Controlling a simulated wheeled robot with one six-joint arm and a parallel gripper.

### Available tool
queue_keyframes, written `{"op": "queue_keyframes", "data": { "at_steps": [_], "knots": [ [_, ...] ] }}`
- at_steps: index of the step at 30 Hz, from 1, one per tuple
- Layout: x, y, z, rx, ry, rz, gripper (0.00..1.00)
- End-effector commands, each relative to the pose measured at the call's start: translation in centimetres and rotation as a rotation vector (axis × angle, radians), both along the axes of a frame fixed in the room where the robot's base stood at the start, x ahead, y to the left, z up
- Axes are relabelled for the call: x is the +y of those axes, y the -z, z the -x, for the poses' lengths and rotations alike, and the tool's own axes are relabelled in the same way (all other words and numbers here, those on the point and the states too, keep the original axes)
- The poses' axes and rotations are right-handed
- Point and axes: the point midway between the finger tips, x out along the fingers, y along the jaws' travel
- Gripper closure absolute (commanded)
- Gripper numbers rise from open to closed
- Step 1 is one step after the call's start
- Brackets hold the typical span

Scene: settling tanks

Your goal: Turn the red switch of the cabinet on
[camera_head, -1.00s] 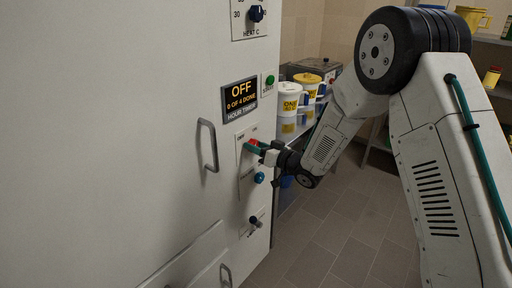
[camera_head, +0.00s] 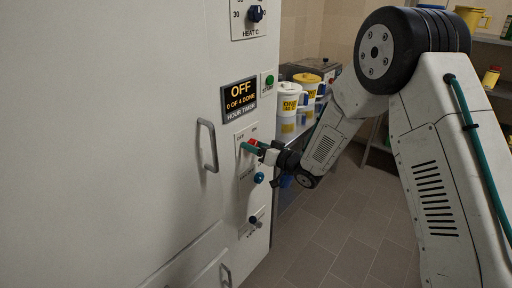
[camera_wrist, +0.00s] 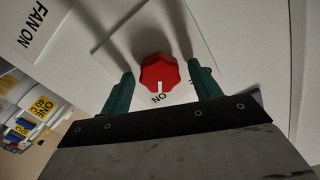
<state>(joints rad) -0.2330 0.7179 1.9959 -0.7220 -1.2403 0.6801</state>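The red switch (camera_wrist: 159,73) is a round knob on the cabinet (camera_head: 120,130) front. In the wrist view its white pointer mark points at the upside-down ON label. My gripper (camera_wrist: 160,70) has its two green fingers on either side of the knob, with a visible gap on both sides. In the head view, my gripper (camera_head: 254,147) is at the switch panel and partly covers the red switch (camera_head: 252,142). The display (camera_head: 239,99) above reads OFF, 0 OF 4 DONE, HOUR TIMER.
A metal handle (camera_head: 209,146) stands out left of the switch. A blue knob (camera_head: 259,177) and a dark knob (camera_head: 253,220) sit below it. A green button (camera_head: 269,80) and a heat dial (camera_head: 256,14) are above. Tubs (camera_head: 290,102) stand on a shelf to the right.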

Motion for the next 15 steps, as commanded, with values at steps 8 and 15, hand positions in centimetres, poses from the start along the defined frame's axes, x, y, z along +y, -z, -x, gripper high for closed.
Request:
{"op": "queue_keyframes", "data": {
  "at_steps": [8, 15],
  "knots": [
    [-1.3, -0.1, 0.8, -0.001, 0.003, -0.001, 0.37],
    [-4.5, -0.1, 3.4, 0.0, 0.003, 0.0, 0.37]
  ]
}}
